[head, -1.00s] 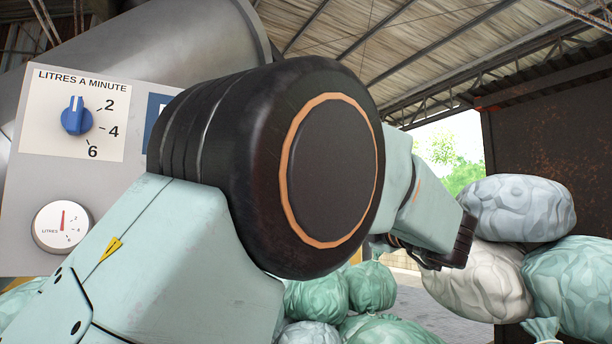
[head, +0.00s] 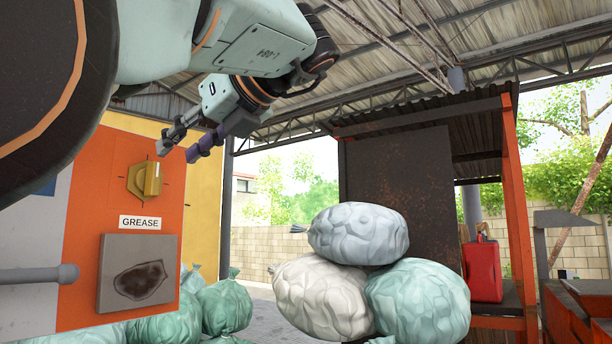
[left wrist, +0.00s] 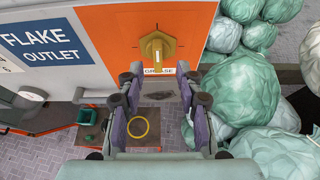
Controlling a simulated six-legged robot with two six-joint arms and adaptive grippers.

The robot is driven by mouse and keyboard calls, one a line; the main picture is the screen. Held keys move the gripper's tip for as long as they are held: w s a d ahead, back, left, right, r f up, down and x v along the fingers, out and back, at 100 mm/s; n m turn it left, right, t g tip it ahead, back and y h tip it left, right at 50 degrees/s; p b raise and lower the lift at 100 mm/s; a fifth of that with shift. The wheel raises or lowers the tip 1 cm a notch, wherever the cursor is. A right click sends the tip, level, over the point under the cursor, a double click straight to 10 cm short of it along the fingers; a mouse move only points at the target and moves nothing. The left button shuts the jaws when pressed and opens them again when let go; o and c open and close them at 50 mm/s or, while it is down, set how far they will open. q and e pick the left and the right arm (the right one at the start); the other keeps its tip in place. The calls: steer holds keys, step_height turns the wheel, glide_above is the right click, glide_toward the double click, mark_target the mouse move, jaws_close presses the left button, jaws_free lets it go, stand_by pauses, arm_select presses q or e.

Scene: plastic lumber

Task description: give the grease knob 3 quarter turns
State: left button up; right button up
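The grease knob (head: 144,181) is a yellow-brown knob on an orange panel (head: 110,220), above a white label reading GREASE (head: 140,222). In the left wrist view the knob (left wrist: 157,47) sits just beyond the fingers, its grip pointing down toward the label. My left gripper (head: 175,152) is up and to the right of the knob in the head view, its fingers spread apart. In the left wrist view my left gripper (left wrist: 160,84) is open and empty, with a gap between fingers and knob. My right gripper is not in view.
A grey plate with a dark stain (head: 135,272) is below the label. A grey bar (head: 40,275) juts in at lower left. Bulging bags (head: 355,235) are piled to the right. A red can (head: 484,268) stands on a shelf. A yellow ring (left wrist: 138,127) lies low down.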

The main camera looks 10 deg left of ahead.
mark_target(158, 168)
arm_select(q)
steer(key=x, duration=0.6)
steer(key=shift+s+a, duration=0.1)
steer(key=shift+s, duration=0.15)
steer(key=shift+s+a+p, duration=0.2)
steer(key=shift+a+p, duration=0.1)
steer(key=shift+a, duration=0.15)
steer(key=shift+w+d, duration=0.25)
steer(key=shift+d, duration=0.15)
steer(key=shift+w+d+f, duration=0.1)
steer(key=shift+w, duration=0.35)
steer(key=shift+c, duration=0.6)
steer(key=shift+f, duration=0.1)
steer(key=shift+c, duration=0.8)
steer(key=shift+s+a, duration=0.3)
steer(key=shift+s, duration=0.2)
steer(key=shift+c, duration=2.2)
steer(key=shift+w+d, duration=0.1)
steer(key=shift+w, duration=0.2)
jaws_close()
steer(key=shift+s, duration=0.15)
